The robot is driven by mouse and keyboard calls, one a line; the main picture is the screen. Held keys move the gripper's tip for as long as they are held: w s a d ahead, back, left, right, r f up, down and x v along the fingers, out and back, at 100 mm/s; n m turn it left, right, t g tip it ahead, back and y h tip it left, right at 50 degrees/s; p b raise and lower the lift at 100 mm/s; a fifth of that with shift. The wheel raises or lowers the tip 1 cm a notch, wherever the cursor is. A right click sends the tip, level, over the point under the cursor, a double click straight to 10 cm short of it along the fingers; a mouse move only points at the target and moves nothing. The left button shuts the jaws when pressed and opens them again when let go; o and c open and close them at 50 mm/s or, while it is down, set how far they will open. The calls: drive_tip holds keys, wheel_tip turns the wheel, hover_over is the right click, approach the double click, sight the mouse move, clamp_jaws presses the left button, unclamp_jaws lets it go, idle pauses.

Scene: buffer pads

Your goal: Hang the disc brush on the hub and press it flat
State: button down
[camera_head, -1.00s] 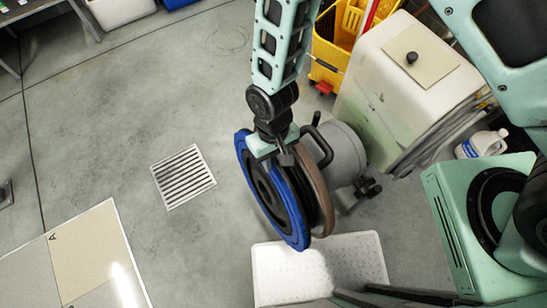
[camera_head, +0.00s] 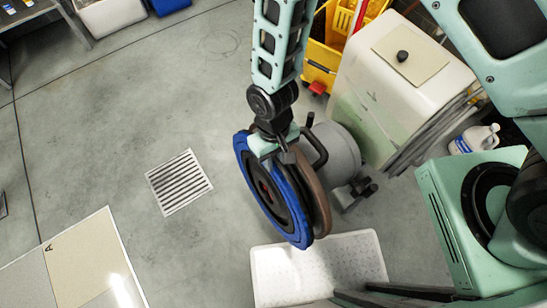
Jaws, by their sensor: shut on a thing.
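The disc brush (camera_head: 243,170) has a blue outer ring and a black inner part, and it stands nearly on edge, its face to the left. My gripper (camera_head: 279,147) is shut on its upper edge. A small reddish spot shows inside the black part. A brown disc (camera_head: 313,185) stands close behind the brush, beside a grey rounded machine body (camera_head: 338,152) with a black handle. The hub is hidden or cannot be made out from here. I cannot tell whether the brush touches the brown disc.
A white tray (camera_head: 352,262) lies on the floor below the brush. A cream tank (camera_head: 385,85), a yellow mop bucket (camera_head: 322,55) and a white jug (camera_head: 474,139) stand at the right. A floor drain (camera_head: 179,182) and a board (camera_head: 82,258) lie to the left; the floor between is clear.

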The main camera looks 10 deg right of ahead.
drive_tip(key=shift+w+d, duration=0.2)
drive_tip(key=shift+d, duration=0.2)
drive_tip(key=shift+w+d, duration=0.1)
drive_tip(key=shift+d, duration=0.1)
idle(0.3)
drive_tip(key=shift+f, duration=0.3)
idle(0.3)
drive_tip(key=c, duration=1.1)
unclamp_jaws()
drive_tip(key=shift+c, duration=0.2)
drive_tip(key=b+v, duration=0.1)
drive_tip(key=v, duration=1.6)
drive_tip(key=shift+r, duration=0.25)
